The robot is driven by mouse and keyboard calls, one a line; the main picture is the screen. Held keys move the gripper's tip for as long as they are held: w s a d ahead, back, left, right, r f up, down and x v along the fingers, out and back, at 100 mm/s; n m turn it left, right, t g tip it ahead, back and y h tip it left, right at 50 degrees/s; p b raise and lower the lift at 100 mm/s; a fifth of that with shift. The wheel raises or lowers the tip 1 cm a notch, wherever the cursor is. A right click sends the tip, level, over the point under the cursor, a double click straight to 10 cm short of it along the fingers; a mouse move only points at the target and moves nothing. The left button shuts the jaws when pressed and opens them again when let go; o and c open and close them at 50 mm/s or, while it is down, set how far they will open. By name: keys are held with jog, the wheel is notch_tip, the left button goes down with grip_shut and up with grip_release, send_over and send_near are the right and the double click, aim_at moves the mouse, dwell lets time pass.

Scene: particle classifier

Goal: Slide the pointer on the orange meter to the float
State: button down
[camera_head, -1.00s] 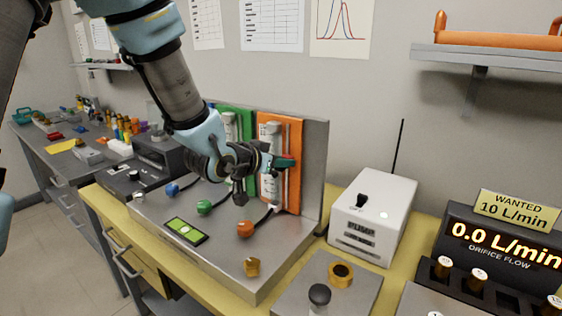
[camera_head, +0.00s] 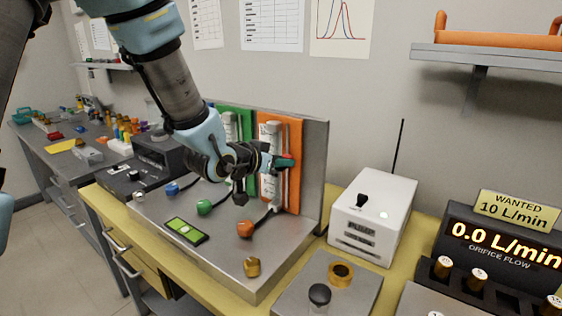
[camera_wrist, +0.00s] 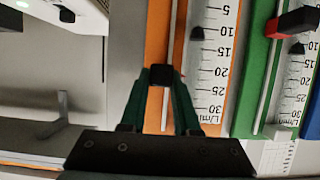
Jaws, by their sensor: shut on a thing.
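The orange meter (camera_head: 294,190) stands upright on the grey panel, and its orange board also shows in the wrist view (camera_wrist: 155,40). Its pointer is a small block (camera_wrist: 160,75) on a thin vertical rod; only its dark face shows between my fingers. My gripper (camera_wrist: 162,80) is shut on this pointer; in the head view (camera_head: 284,162) it is at the board's upper part. The float is a dark cone (camera_wrist: 197,33) in the scale tube, near the 10 mark. The pointer is level with about the 20 mark, apart from the float along the scale.
An orange knob (camera_head: 245,229) and tubing are below. A white box (camera_head: 373,215) stands right of the panel. The display (camera_head: 505,245) reads 0.0 L/min.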

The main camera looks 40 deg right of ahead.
dwell(0.5)
notch_tip(320, 180, down, 5)
jog(key=b, duration=0.4)
jog(key=shift+f+b, duration=0.1)
jog(key=shift+b, duration=0.2)
jog(key=c, duration=0.9)
grip_release()
jog(key=shift+a+r, duration=0.15)
jog(key=shift+r, duration=0.05)
jog(key=b+v, duration=0.1)
jog(key=v, duration=0.9)
jog(key=shift+s+a+r, duration=0.1)
jog(key=shift+a+r, duration=0.05)
jog(key=shift+a, duration=0.1)
